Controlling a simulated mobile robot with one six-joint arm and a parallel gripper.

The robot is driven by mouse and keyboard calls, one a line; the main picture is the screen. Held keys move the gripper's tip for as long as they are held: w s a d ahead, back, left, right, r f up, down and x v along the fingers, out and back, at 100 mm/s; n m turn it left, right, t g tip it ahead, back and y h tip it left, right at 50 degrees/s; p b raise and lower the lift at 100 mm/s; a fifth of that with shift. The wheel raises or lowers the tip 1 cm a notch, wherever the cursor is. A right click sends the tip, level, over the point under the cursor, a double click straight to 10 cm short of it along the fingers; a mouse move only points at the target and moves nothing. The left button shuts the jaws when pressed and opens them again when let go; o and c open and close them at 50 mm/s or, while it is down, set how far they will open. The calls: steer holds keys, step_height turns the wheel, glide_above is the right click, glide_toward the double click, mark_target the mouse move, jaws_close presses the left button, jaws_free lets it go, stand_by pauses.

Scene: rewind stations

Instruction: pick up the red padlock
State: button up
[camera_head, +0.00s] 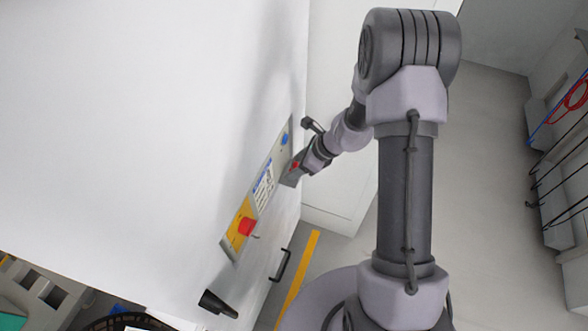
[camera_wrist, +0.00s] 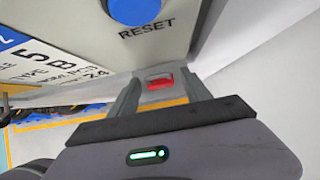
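In the wrist view, a small red block (camera_wrist: 160,82) shows in the gap between the fingertips of my gripper (camera_wrist: 157,80). It may be the red padlock, but it is too small to be sure, and no shackle can be made out. The fingers are apart, with a gap on each side of the red block. I cannot tell how far beyond the fingertips it is. In the head view, my gripper (camera_head: 290,181) is close to the panel below the blue button. A small red spot (camera_head: 295,165) shows there; I cannot tell what it belongs to.
The control panel (camera_head: 252,203) on the white cabinet (camera_head: 150,110) carries a blue reset button (camera_wrist: 134,10), a label and a red knob (camera_head: 246,226) on yellow. A black handle (camera_head: 281,265) sticks out below. A yellow line (camera_head: 298,280) crosses the floor. Open floor lies at right.

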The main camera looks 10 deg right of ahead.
jaws_close()
